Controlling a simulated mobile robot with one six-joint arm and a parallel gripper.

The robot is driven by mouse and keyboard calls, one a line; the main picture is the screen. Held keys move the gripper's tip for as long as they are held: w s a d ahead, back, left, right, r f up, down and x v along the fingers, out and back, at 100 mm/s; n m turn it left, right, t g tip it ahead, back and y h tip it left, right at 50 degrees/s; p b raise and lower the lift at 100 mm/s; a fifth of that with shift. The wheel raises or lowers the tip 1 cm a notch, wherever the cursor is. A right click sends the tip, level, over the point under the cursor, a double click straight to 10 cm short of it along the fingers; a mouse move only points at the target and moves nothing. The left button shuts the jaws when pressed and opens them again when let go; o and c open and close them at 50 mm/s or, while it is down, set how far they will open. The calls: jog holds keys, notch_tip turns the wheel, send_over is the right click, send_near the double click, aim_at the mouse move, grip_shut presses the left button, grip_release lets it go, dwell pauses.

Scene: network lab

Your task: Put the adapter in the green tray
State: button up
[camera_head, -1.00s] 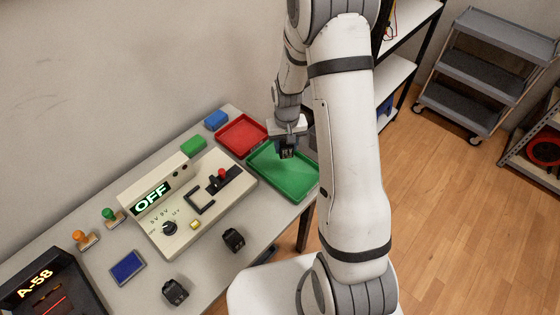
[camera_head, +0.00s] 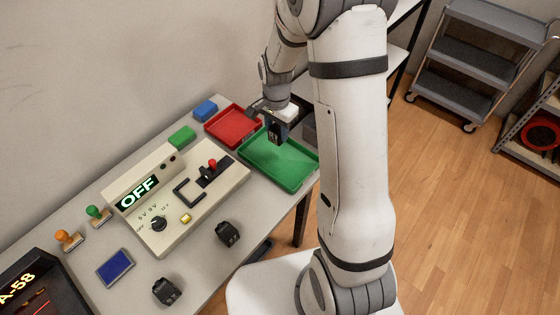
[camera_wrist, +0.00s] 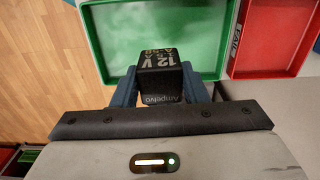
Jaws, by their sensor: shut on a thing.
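A black adapter (camera_wrist: 160,76) marked "12 V" and "Ampelvo" is between the fingers of my gripper (camera_wrist: 160,92) in the wrist view. The gripper is shut on it. In the head view my gripper (camera_head: 277,128) holds the adapter (camera_head: 274,133) above the green tray (camera_head: 290,178), over its upper left part. The green tray (camera_wrist: 214,50) also shows behind the adapter in the wrist view. The visible floor of the tray is bare; part of it is hidden by the gripper and adapter.
A red tray (camera_head: 226,139) adjoins the green one. A test unit (camera_head: 176,222) reading "OFF" stands on the table. Two other black adapters (camera_head: 228,233) (camera_head: 166,291) lie near the front edge. Blue (camera_head: 205,110) and green (camera_head: 181,138) blocks lie behind.

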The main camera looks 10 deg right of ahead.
jog(key=shift+s+f, duration=0.1)
jog(key=shift+f, duration=0.3)
notch_tip(320, 180, down, 9)
jog(key=shift+p, duration=0.65)
jog(key=shift+f, duration=0.1)
jog(key=shift+f, duration=0.15)
jog(key=o, duration=1.1)
